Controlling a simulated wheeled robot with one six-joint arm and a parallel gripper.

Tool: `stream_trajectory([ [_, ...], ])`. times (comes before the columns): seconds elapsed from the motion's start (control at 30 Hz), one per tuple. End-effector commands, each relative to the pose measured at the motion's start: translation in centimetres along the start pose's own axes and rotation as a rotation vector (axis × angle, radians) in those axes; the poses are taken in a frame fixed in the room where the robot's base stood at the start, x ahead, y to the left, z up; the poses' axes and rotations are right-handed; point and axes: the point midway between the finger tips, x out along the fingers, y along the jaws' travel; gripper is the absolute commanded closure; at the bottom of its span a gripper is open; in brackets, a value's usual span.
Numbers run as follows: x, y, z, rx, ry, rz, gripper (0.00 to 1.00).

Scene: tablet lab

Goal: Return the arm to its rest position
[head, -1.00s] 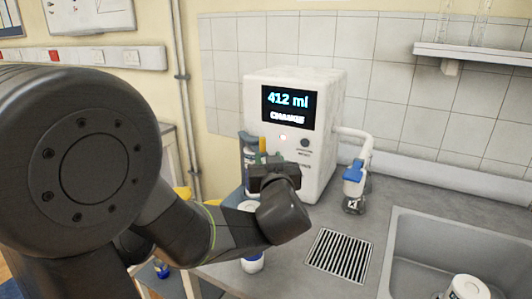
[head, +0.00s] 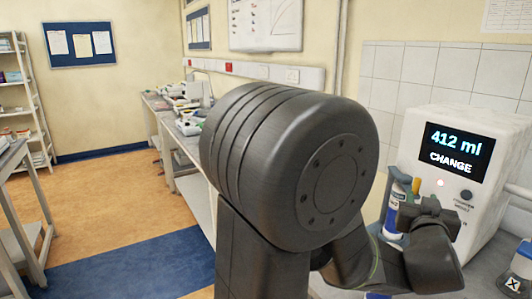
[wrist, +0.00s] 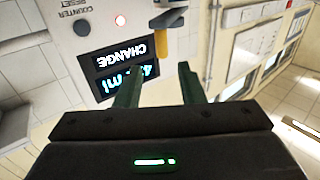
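My gripper (wrist: 158,75) shows in the wrist view with its two green fingers apart and nothing between them. In the head view my dark gripper (head: 428,205) is at the lower right, raised in front of the white machine (head: 488,118). My arm is bent, and its large dark joint fills the middle of the head view. The fingers are hard to make out there. In the wrist view the machine's screen (wrist: 115,65) appears upside down beyond the fingers, and a yellow part (wrist: 162,42) stands beyond the gap.
The machine's screen (head: 458,152) reads "412 ml" and "CHANGE". A blue-and-white cylinder (head: 396,208) stands just left of my gripper. A side bench (head: 165,120) with equipment runs along the wall. A shelf rack (head: 25,95) stands far left. The floor (head: 110,215) at left is open.

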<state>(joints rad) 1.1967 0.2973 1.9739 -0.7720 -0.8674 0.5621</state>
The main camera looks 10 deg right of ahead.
Motion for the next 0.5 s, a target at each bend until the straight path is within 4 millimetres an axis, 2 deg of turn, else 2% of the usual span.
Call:
stream_trajectory([
  [0.03, 1.2, -0.1, -0.1, 0.0, -0.001, -0.004, 0.65],
  [0.3, 6.3, -0.1, 0.0, 0.001, -0.002, -0.003, 0.65],
  [0.5, 8.6, -0.1, 0.0, 0.0, -0.002, -0.002, 0.65],
])
